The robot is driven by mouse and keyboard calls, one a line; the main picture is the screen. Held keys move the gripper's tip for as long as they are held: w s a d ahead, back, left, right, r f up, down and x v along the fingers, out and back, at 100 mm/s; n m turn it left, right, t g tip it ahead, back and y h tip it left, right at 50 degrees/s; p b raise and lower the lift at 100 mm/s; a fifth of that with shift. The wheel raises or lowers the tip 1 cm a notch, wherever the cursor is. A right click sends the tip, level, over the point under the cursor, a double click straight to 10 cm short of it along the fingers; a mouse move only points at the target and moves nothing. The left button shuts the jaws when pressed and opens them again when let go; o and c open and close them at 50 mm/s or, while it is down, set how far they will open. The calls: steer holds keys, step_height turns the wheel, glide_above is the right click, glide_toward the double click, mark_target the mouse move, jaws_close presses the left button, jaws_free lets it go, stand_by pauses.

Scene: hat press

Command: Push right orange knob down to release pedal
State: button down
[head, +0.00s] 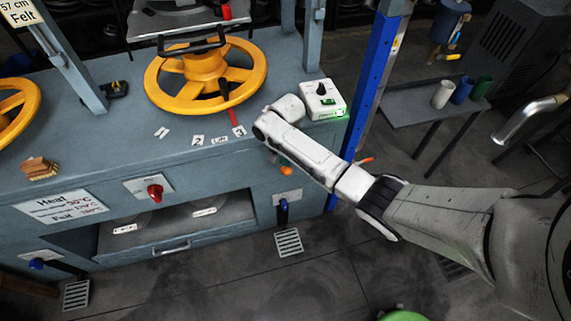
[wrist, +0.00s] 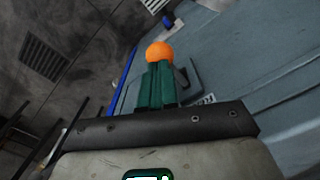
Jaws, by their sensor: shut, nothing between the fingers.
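The right orange knob (head: 287,170) shows as a small orange ball at the front of the press, just below my arm in the head view. In the wrist view the orange knob (wrist: 159,52) is right beyond the fingertips, partly covered by them. My gripper (wrist: 160,68) has green fingers that are shut together and empty. In the head view my gripper (head: 277,160) is mostly hidden behind my arm, with its tip close to the knob. I cannot tell whether it touches. The pedal cannot be made out.
A white control box (head: 322,100) with a black dial sits on the press top beside my wrist. A blue post (head: 375,75) stands to the right. A yellow handwheel (head: 205,75) is at the left.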

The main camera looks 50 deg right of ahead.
steer(key=shift+f, duration=0.1)
steer(key=shift+f+b, duration=1.65)
steer(key=shift+f, duration=0.65)
steer(key=shift+r, duration=0.1)
step_height(320, 180, up, 8)
steer(key=p, duration=0.8)
stand_by(0.3)
